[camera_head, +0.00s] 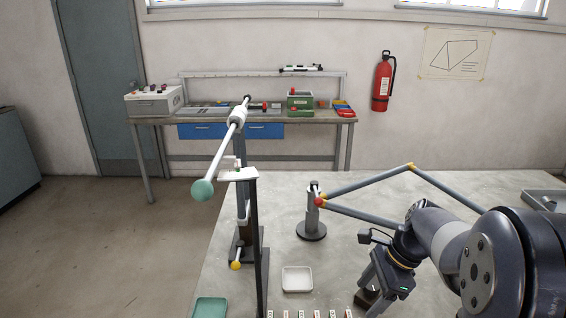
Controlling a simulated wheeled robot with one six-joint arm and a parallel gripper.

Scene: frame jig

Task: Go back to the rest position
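My gripper (372,296) is at the lower right, over the front of the grey table (390,185), pointing down and to the left. Its fingertips are small and dark at the bottom edge, so I cannot tell whether they are open or whether they touch the dark object there. A frame of grey tubes (365,179) with yellow joints and a red joint (318,201) meets a grey post (312,215) on a round base. The frame stands behind my gripper and apart from it.
A white tray (297,279) and a green tray (210,308) lie in front. Small labelled slots line the bottom edge. A grey tray (545,199) is far right. A workbench (240,117) stands behind.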

